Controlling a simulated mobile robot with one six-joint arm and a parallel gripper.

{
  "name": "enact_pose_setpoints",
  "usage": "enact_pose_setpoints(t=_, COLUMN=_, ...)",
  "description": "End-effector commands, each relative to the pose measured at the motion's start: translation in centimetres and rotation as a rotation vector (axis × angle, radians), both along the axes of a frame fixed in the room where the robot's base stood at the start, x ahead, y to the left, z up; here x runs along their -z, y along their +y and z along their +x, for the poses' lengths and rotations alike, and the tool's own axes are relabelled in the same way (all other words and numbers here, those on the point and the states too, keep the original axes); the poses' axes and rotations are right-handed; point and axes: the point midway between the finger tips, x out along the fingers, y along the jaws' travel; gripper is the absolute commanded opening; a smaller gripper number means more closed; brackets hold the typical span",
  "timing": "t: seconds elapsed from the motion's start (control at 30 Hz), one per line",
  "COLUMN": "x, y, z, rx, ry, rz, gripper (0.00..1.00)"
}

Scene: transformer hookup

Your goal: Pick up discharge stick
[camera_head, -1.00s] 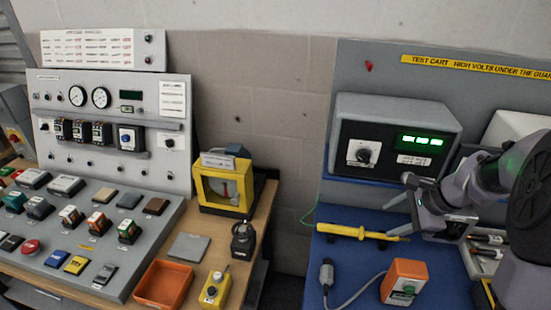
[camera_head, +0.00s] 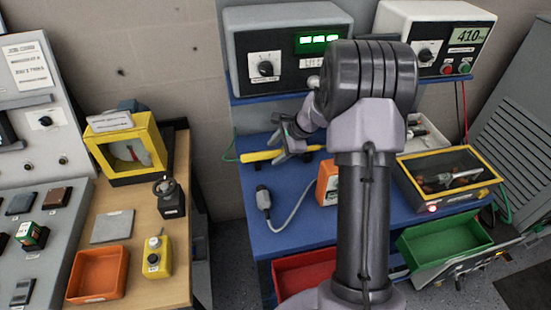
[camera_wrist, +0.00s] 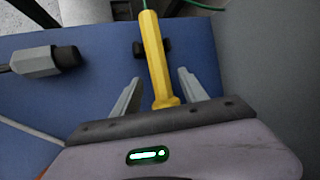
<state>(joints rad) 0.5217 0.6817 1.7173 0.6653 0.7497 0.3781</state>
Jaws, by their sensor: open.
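The discharge stick is a yellow rod (camera_head: 262,156) lying on the blue cart top, with a green wire at its far left end. In the wrist view the yellow stick (camera_wrist: 155,60) runs between the two fingers, with its flared end close to the palm. My gripper (camera_wrist: 158,85) is open, with one grey finger on each side of the stick and gaps on both sides. In the head view my gripper (camera_head: 283,146) is at the stick's right part, and my arm hides some of that end.
A grey plug on a cable (camera_head: 263,198) and an orange box (camera_head: 326,184) are on the blue top (camera_head: 240,215) close by. A meter box (camera_head: 285,50) stands behind. A yellow-rimmed case (camera_head: 448,179) and a green bin (camera_head: 440,240) are to the right.

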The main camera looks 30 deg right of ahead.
Motion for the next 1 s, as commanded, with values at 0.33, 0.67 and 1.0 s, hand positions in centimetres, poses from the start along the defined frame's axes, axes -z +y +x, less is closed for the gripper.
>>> enact_pose_setpoints(t=0.33, x=0.9, y=0.3, z=0.6, rx=0.000, ry=-0.001, rz=0.000, gripper=0.33)
enact_pose_setpoints(t=0.67, x=0.9, y=0.3, z=0.5, rx=0.000, ry=-0.001, rz=0.000, gripper=0.00)
enact_pose_setpoints(t=1.0, x=-1.1, y=0.3, z=0.6, rx=-0.001, ry=-0.002, rz=-0.002, gripper=0.00)
